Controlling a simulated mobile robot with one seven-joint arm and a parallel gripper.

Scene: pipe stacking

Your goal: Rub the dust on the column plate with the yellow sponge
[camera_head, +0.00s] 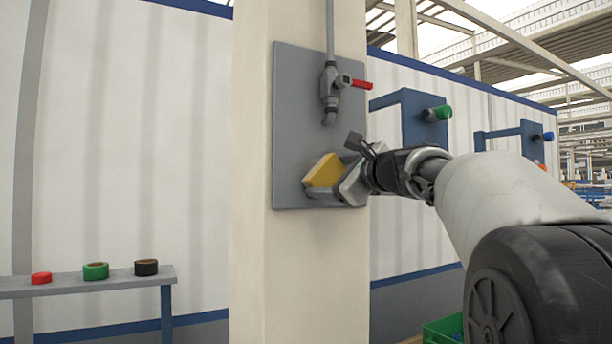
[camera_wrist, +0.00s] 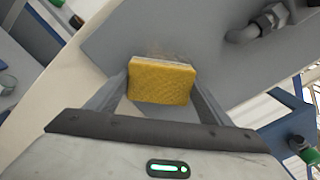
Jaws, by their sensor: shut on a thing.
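The yellow sponge (camera_head: 324,171) is held at the lower part of the grey column plate (camera_head: 296,110) in the head view. My gripper (camera_head: 328,183) is shut on it, reaching in from the right. In the wrist view the sponge (camera_wrist: 161,82) sits between the two fingers of my gripper (camera_wrist: 160,90), with its far edge close to the plate (camera_wrist: 205,40). A faint brownish dust patch (camera_wrist: 160,52) shows on the plate just beyond the sponge. I cannot tell for sure whether the sponge touches the plate.
A grey pipe with a red-handled valve (camera_head: 330,85) runs down the plate above the sponge; its outlet (camera_wrist: 262,22) shows in the wrist view. At left a shelf (camera_head: 70,287) bears red, green and black tape rolls. A green crate (camera_head: 442,330) stands low right.

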